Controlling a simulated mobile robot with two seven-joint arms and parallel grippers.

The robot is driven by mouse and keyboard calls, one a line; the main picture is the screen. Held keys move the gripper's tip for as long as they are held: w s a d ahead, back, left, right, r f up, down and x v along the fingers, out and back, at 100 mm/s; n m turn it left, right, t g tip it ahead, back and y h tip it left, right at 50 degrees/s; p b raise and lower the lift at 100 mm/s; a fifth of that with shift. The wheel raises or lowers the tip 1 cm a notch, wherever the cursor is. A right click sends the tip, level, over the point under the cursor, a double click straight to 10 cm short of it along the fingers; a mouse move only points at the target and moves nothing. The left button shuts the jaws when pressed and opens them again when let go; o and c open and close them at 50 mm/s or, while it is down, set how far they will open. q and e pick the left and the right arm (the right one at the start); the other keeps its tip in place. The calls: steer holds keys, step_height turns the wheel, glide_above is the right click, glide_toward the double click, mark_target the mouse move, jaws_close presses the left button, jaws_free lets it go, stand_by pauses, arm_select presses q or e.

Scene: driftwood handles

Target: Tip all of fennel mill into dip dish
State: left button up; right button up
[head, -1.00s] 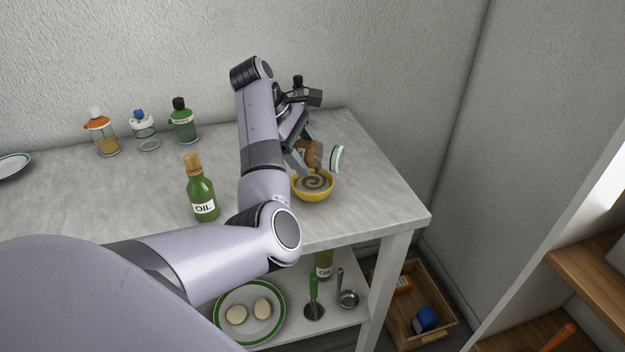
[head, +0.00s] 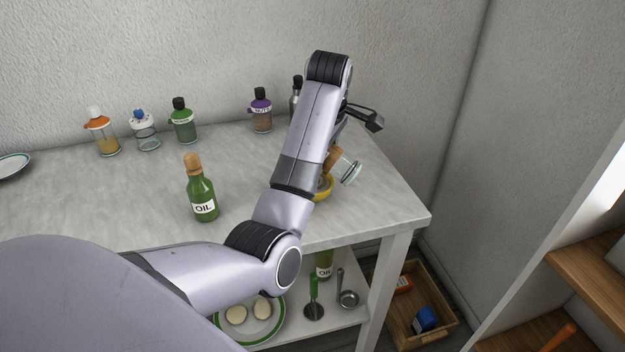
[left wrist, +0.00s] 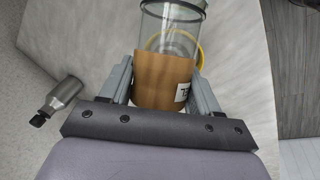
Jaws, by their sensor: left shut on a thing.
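The fennel mill (head: 346,168) is a clear glass jar with a brown-orange band and a partly visible white label. My left gripper (left wrist: 163,78) is shut on the band, one finger on each side, in the left wrist view. In the head view the mill is tilted, its glass end down and to the right; the glass looks clear. The dip dish (head: 326,190), a yellow bowl on the counter, is mostly hidden behind my arm. Its yellow rim also shows past the glass in the left wrist view (left wrist: 201,58). Its contents are hardly visible now.
A green oil bottle (head: 201,196) with a cork stands left of my arm. Several jars line the wall, including a purple-capped one (head: 262,112). A dark-capped bottle (head: 296,95) stands partly behind my arm. The counter's right edge (head: 405,180) is near the dish.

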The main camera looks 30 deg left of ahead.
mark_target(357, 164)
arm_select(q)
steer(key=d+y, duration=0.1)
steer(key=y, duration=0.1)
steer(key=shift+w+d+y, duration=0.15)
steer(key=shift+d+y, duration=0.05)
steer(key=shift+y, duration=0.2)
steer(key=shift+w+d+m+g+y, duration=0.1)
steer(key=shift+d+m+g+y, duration=0.25)
steer(key=shift+d+y, duration=0.35)
steer(key=d+y, duration=0.2)
steer(key=d, duration=0.1)
steer(key=shift+w+f+g+y, duration=0.25)
steer(key=shift+w+y, duration=0.1)
steer(key=shift+y, duration=0.05)
steer(key=shift+w+d+f+y+b, duration=0.1)
steer(key=shift+d+f+y+b, duration=0.05)
steer(key=shift+d+y+b, duration=0.35)
steer(key=d+r+y+b, duration=0.3)
steer(key=d+r+b, duration=0.1)
steer(key=r, duration=0.1)
steer(key=shift+w+d+m+y+b, duration=0.2)
steer(key=shift+w+m+y+b, duration=0.15)
steer(key=shift+w+m+y, duration=0.1)
